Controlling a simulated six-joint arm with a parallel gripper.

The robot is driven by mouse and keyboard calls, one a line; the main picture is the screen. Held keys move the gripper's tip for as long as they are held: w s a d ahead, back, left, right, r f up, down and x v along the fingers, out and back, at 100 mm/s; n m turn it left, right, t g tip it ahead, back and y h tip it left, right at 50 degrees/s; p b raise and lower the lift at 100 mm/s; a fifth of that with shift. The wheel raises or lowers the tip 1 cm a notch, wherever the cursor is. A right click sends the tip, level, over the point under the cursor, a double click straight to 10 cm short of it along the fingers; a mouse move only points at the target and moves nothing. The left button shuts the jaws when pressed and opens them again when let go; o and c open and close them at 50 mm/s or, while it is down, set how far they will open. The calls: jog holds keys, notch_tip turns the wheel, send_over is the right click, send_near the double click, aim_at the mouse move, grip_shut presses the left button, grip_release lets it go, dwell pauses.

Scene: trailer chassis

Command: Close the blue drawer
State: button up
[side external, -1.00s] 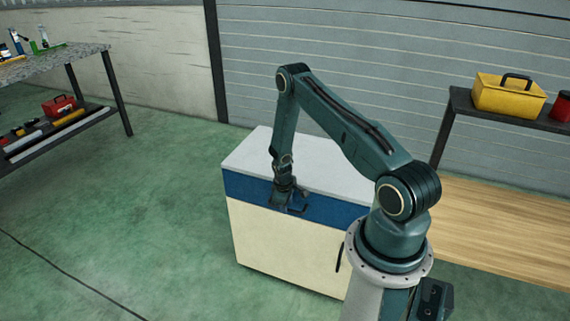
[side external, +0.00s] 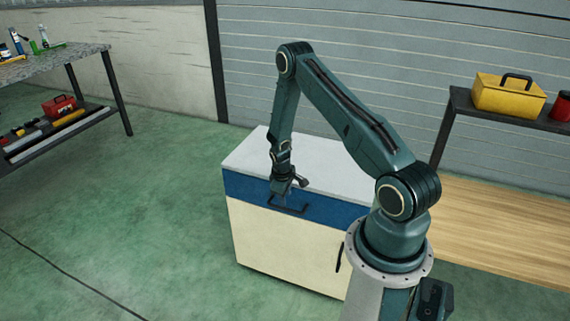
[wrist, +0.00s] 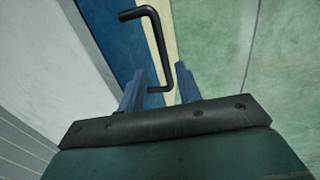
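The blue drawer (side external: 335,210) is the top front panel of a white-topped cabinet (side external: 285,243) with a cream lower front. It looks flush with the cabinet in the side view. Its black handle (side external: 290,209) sticks out from the front; it also shows in the wrist view (wrist: 158,45). My gripper (side external: 285,190) is at the drawer front, just above and beside the handle. In the wrist view my gripper (wrist: 160,88) has its two blue fingers apart, with the near end of the handle between or just beyond them. I cannot tell whether they touch it.
A wooden bench (side external: 490,230) stands to the right, with a yellow toolbox (side external: 507,96) on a dark shelf behind it. A grey workbench (side external: 50,65) with tools is at the far left. The green floor (side external: 130,220) left of the cabinet is clear.

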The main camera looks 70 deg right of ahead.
notch_tip(320, 180, up, 8)
jog(key=a, duration=0.1)
jog(key=shift+a, duration=0.25)
dwell(0.4)
jog(key=a+r+t, duration=0.1)
jog(key=a+r, duration=0.4)
jog(key=r, duration=0.3)
jog(key=w+a+r+t, duration=0.1)
jog(key=a+r, duration=0.3)
jog(key=r, duration=0.5)
jog(key=a+r+t, duration=0.1)
jog(key=a+r, duration=0.4)
jog(key=r, duration=0.3)
jog(key=s+a+r+t+y, duration=0.1)
jog(key=s+a+r, duration=0.5)
jog(key=s, duration=0.3)
jog(key=s+a+r+t+y, duration=0.1)
jog(key=s+a+r, duration=0.5)
jog(key=s+a, duration=0.1)
jog(key=shift+s+a+t, duration=0.25)
jog(key=shift+s+t, duration=0.05)
jog(key=shift+s, duration=0.55)
